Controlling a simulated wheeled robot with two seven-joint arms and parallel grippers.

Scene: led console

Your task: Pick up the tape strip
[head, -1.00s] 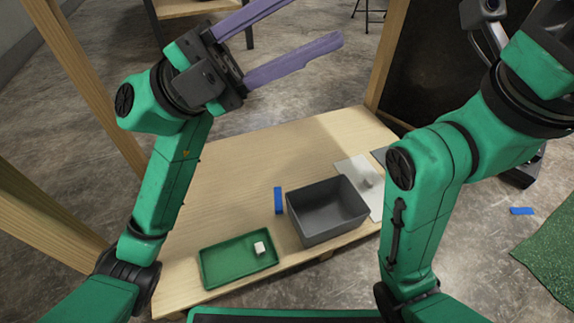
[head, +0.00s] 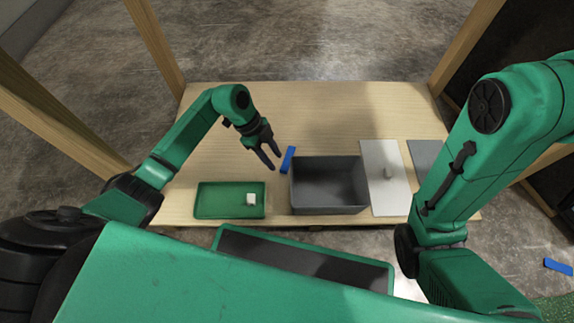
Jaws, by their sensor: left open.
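A small blue strip (head: 288,160), which looks like the tape strip, lies on the wooden table just left of the grey bin. My left gripper (head: 275,161) is open and empty, its two fingers pointing down, just left of the strip. A gap shows between the fingers and the strip in this view; the fingers' height above the table is hard to tell. My right arm stands at the right, and its gripper is outside the picture. Another blue piece (head: 558,265) lies on the floor at the far right.
A grey open bin (head: 328,210) stands right of the strip. A green tray (head: 215,201) with a white cube (head: 251,199) is at the front left. A white sheet (head: 381,155) with a small pale object and a grey panel (head: 425,152) lie right. The table's back is clear.

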